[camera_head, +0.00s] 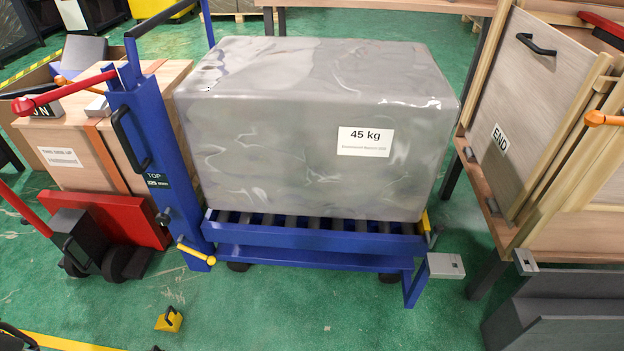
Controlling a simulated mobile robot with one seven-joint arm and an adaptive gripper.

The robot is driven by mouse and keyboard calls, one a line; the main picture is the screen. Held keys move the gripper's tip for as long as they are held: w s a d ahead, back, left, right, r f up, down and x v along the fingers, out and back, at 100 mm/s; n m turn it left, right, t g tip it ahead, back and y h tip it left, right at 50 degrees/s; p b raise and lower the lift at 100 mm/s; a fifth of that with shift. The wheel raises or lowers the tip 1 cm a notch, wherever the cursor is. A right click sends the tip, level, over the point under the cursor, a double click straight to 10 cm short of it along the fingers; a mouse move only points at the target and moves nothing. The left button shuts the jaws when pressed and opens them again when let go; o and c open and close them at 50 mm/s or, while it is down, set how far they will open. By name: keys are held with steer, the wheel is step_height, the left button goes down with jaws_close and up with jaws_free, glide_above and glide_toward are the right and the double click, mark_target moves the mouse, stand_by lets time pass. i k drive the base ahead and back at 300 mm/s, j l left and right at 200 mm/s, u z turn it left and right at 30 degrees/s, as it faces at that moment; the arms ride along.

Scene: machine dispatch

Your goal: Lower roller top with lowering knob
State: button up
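The roller top (300,238) is the blue frame with a row of dark rollers, part of a wheeled blue trolley. A large grey wrapped block (310,130) marked "45 kg" rests on it. A blue upright (160,150) at its left carries a black handle and a label (157,181) reading "TOP 225 mm". A small dark knob (163,217) sits low on the upright, and a yellow-ended lever (196,253) sticks out below it. I cannot tell which of these is the lowering knob. My gripper is not in view.
A red hand truck (115,222) and wooden crates (60,150) stand close at the left. A wooden bench with a panel marked "END" (501,139) stands at the right. A yellow block (169,320) lies on the green floor in front. The floor before the trolley is otherwise mostly clear.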

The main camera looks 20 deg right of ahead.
mark_target(162, 220)
steer(key=i+j, duration=0.1)
steer(key=j, duration=0.85)
steer(key=i+j, duration=0.15)
steer(key=j, duration=0.35)
steer(key=z, duration=0.05)
